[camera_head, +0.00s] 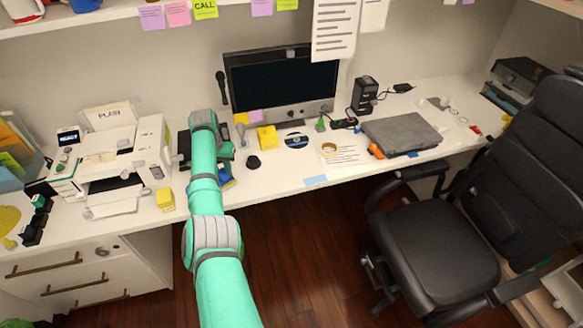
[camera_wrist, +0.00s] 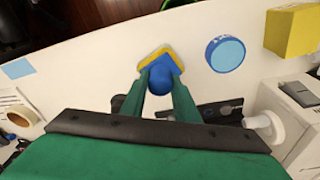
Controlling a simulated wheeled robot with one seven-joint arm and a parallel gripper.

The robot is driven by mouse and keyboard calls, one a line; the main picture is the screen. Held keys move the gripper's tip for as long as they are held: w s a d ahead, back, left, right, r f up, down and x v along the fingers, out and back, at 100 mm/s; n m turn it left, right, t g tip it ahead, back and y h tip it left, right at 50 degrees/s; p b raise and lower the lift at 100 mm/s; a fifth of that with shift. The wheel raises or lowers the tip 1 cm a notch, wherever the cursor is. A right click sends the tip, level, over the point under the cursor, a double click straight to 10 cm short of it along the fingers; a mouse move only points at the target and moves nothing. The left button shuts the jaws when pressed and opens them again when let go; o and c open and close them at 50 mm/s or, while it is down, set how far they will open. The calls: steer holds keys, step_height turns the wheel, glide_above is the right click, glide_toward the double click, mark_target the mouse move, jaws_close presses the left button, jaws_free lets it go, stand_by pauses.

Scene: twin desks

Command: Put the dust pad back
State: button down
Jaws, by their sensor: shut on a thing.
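The dust pad (camera_wrist: 159,56) shows in the wrist view as a blue angular pad with a yellow edge and a round blue knob. My gripper (camera_wrist: 159,88) is shut on the knob, with one green finger on each side. The pad is over the white desk (camera_wrist: 110,75) near its front edge; I cannot tell whether it touches the desk. In the head view, part of the blue pad (camera_head: 226,178) shows just right of my arm, which hides much of the gripper.
A round blue container (camera_wrist: 226,54) stands beside the pad, then a yellow box (camera_wrist: 292,30). A printer (camera_head: 110,155) is at left. A monitor (camera_head: 282,85), yellow block (camera_head: 267,138), tape roll (camera_head: 329,147) and closed laptop (camera_head: 402,134) are rightward. A chair (camera_head: 440,235) stands in front.

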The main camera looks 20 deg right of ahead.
steer(key=shift+f, duration=0.35)
steer(key=shift+w+f, duration=0.1)
steer(key=shift+f, duration=0.4)
stand_by(0.3)
steer(key=shift+s+d+f, duration=0.15)
steer(key=shift+s, duration=0.05)
steer(key=c, duration=1.3)
jaws_free()
steer(key=shift+o, duration=0.6)
steer(key=o, duration=0.4)
steer(key=shift+o, duration=0.2)
steer(key=shift+w, duration=0.1)
